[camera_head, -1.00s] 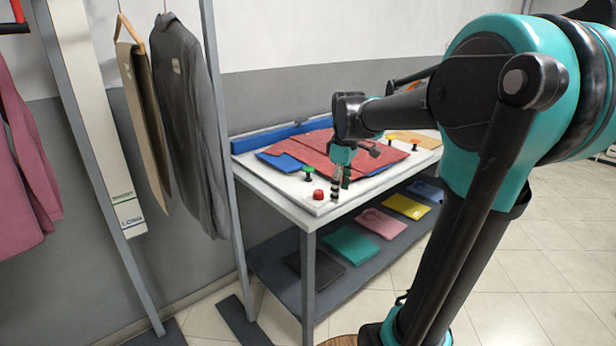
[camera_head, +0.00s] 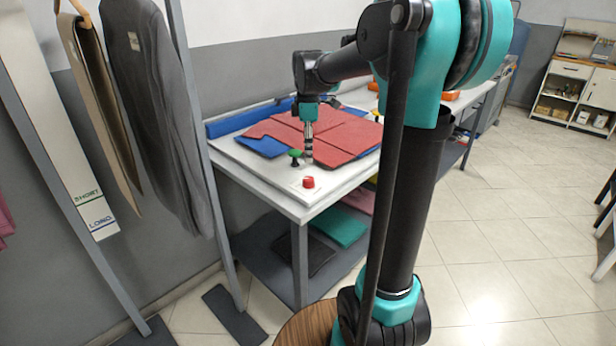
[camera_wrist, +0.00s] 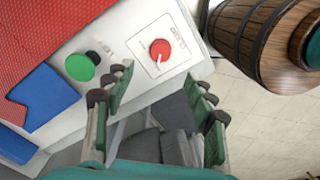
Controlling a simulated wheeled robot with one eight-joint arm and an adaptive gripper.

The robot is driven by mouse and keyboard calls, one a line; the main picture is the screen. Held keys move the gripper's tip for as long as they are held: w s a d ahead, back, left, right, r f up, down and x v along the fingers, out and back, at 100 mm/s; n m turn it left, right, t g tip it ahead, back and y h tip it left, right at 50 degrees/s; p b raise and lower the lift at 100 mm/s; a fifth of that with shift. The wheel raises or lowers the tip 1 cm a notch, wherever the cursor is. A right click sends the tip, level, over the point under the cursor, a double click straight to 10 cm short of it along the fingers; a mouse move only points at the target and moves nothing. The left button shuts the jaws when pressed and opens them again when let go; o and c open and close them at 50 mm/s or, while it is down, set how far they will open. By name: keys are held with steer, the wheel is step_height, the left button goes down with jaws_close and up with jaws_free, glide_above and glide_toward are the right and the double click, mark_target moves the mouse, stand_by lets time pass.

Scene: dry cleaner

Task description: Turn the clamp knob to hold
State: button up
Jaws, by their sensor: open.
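A red round knob (camera_head: 308,182) with a white pointer line sits on a small printed plate at the near corner of the white table board (camera_head: 240,154). My gripper (camera_head: 308,155) hangs near both knobs. In the wrist view, its fingers (camera_wrist: 162,90) are apart and empty, with the red knob beyond the gap.
Red folded cloth (camera_head: 330,135) and blue cloth (camera_head: 262,146) lie on the board behind the knobs. Grey and tan garments (camera_head: 155,110) hang at the left beside a metal post (camera_head: 205,140). A lower shelf holds several folded cloths. Open tiled floor lies at the right.

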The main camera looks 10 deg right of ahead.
mark_target(309, 179)
step_height(309, 179, down, 10)
steer(key=shift+r, duration=0.1)
stand_by(0.4)
steer(key=c, duration=1.2)
steer(key=shift+o, duration=0.2)
